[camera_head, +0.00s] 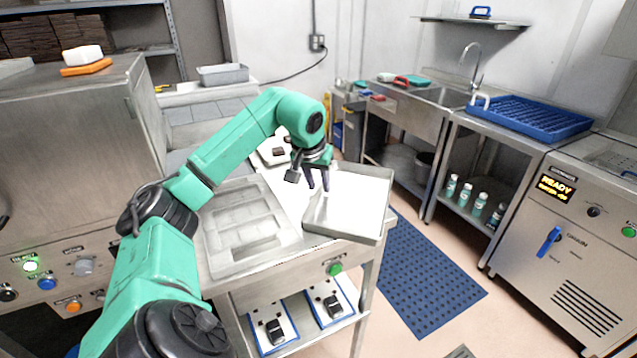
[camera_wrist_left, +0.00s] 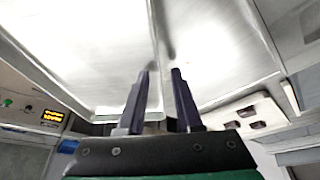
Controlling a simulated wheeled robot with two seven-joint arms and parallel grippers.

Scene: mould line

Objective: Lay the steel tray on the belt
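The steel tray (camera_head: 343,223) is a shallow, bright rectangular pan with raised walls, at the right end of the steel bench in the head view. My left gripper (camera_head: 318,186) points down at the tray's left side. In the left wrist view the tray (camera_wrist_left: 80,50) fills the upper left, and its wall runs between the two dark fingers (camera_wrist_left: 157,105), which are close together on it. The pale belt (camera_head: 284,187) runs along the bench, partly behind the tray. I cannot tell whether the tray's underside touches it. My right gripper is not in view.
A recessed plate (camera_head: 240,226) lies left of the tray. A pale mould with dark cavities (camera_head: 274,152) lies behind it and also shows in the wrist view (camera_wrist_left: 245,118). A blue mat (camera_head: 425,275) covers the floor right of the bench. A blue rack (camera_head: 530,117) stands on the far counter.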

